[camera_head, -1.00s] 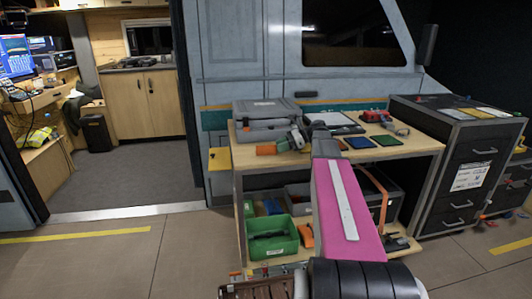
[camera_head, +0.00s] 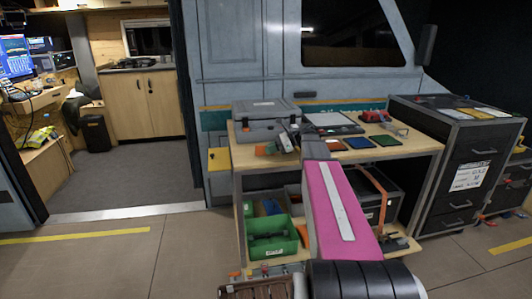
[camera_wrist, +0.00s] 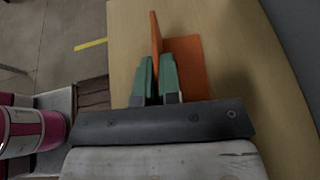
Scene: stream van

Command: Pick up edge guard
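The edge guard (camera_wrist: 186,65) is an orange angled piece on the wooden worktop, with one flat leg and one upright leg. In the head view its orange end (camera_head: 264,151) shows at the table's front left, partly hidden by my gripper (camera_head: 281,146). In the wrist view the two green fingers of my gripper (camera_wrist: 156,72) stand close on either side of the upright leg, with hardly any gap. They appear shut on it. The flat leg lies to the right of the fingers, against or just above the wood.
A grey case (camera_head: 265,118) stands right behind the gripper. A clipboard-like panel (camera_head: 333,123), coloured flat pads (camera_head: 358,143) and a red tool (camera_head: 376,116) lie to the right. A green bin (camera_head: 271,240) sits on the lower shelf. A dark drawer cabinet (camera_head: 455,165) stands at right.

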